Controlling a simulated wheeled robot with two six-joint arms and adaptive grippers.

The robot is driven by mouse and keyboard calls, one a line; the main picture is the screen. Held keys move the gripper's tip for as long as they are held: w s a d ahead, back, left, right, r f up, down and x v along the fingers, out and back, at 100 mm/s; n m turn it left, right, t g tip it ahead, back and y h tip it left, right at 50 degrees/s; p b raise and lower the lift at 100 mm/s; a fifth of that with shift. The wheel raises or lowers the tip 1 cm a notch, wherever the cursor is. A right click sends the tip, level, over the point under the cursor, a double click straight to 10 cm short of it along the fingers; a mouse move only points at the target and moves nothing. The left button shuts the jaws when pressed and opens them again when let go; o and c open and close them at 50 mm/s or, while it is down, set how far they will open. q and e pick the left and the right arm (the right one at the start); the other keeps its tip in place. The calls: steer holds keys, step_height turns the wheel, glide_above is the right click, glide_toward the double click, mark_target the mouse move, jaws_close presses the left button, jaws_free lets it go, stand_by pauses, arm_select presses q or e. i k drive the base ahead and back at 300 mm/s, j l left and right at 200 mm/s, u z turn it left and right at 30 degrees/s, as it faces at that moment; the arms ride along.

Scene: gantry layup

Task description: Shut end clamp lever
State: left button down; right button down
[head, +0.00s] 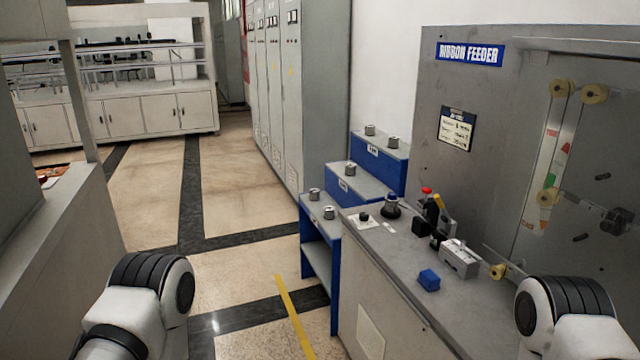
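On the grey bench top in the head view stands a small upright black device (431,216) with a red top and a yellow lever-like piece (440,202) beside it. A light grey block-shaped fixture (459,259) sits just in front of it. I cannot tell which of these is the end clamp, nor whether its lever is open or shut. One of my arm joints shows at the lower left and one at the lower right, the right one partly over the bench. Neither gripper is in view.
A grey panel marked RIBBON FEEDER (470,52) rises behind the bench, with yellow rollers (594,93). A blue block (429,280) and a dark knob (391,206) are on the bench. A blue stepped stand (378,150) carries metal spools. The floor to the left is clear.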

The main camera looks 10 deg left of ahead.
mark_target(444, 211)
steer(key=i+j+u, duration=0.3)
steer(key=i, duration=0.35)
steer(key=i+j+u, duration=0.3)
steer(key=i, duration=0.4)
steer(key=i+u, duration=0.25)
steer(key=i, duration=0.4)
steer(key=i+z, duration=0.15)
steer(key=i, duration=0.3)
steer(key=i+j+z, duration=0.15)
steer(key=i, duration=0.3)
steer(key=i+z, duration=0.15)
steer(key=i, duration=0.3)
steer(key=i+j+z, duration=0.2)
steer(key=i, duration=0.25)
steer(key=i+j+z, duration=0.15)
steer(key=i, duration=0.25)
steer(key=j, duration=0.1)
